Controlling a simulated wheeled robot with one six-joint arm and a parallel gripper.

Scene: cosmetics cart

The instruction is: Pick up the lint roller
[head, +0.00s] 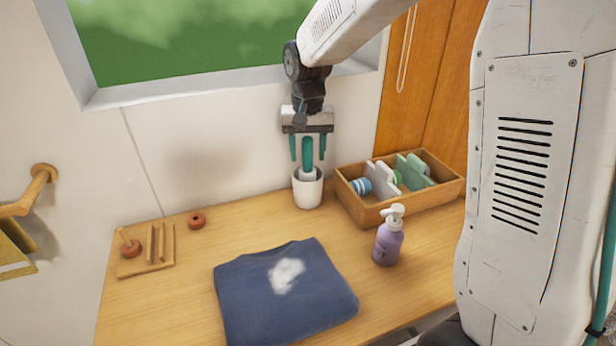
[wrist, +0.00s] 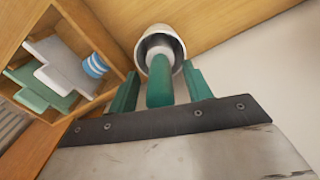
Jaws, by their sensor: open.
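The lint roller (head: 307,154) stands upright in a white cup (head: 308,191) at the back of the table, its teal handle pointing up. My gripper (head: 307,152) is above the cup, pointing down, with its two teal fingers open on either side of the handle. In the wrist view the handle of the lint roller (wrist: 160,82) lies between the fingers of my gripper (wrist: 160,85), with gaps on both sides. The roller's lower end is inside the white cup (wrist: 160,45) and mostly hidden.
A wooden box (head: 372,214) with several items stands right of the cup. A purple pump bottle (head: 388,243) is in front of it. A folded navy cloth (head: 240,296) with a white patch lies at the front. A wooden peg board (head: 164,262) and brown ring (head: 196,219) are at left.

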